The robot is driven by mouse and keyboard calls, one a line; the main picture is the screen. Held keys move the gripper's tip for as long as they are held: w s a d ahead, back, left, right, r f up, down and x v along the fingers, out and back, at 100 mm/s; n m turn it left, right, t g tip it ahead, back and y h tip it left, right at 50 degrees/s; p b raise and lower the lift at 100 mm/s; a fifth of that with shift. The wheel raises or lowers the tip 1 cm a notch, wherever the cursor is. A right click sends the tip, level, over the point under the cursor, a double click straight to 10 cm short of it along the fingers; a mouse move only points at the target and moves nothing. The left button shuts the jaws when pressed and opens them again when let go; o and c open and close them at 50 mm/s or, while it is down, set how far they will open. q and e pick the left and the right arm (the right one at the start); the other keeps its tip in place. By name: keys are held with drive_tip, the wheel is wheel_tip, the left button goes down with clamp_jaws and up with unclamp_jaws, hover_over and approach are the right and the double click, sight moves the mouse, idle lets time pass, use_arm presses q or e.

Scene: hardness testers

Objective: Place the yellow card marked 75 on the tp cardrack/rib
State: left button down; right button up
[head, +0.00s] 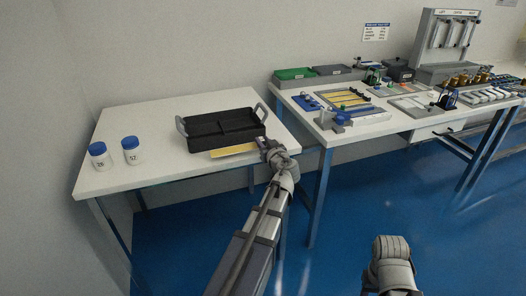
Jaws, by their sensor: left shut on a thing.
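My left gripper (263,147) is shut on a yellow card (233,150). The card points left, in front of the black tray's near side; its marking is too small to read.
A black two-part tray (207,137) with grey handles stands on the left white table (140,177). Two blue-capped jars (131,152) (99,157) stand to its left. The right-hand bench (345,137) is crowded with bins, fixtures and tools. A floor gap separates the tables.

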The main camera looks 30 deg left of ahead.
use_arm(q)
wheel_tip(320, 180, down, 2)
drive_tip(key=shift+f+b, duration=0.15)
drive_tip(key=shift+b, duration=0.5)
use_arm(e)
wheel_tip(320, 180, down, 2)
use_arm(q)
drive_tip(key=c, duration=0.7)
unclamp_jaws()
use_arm(e)
drive_tip(key=shift+f, duration=0.15)
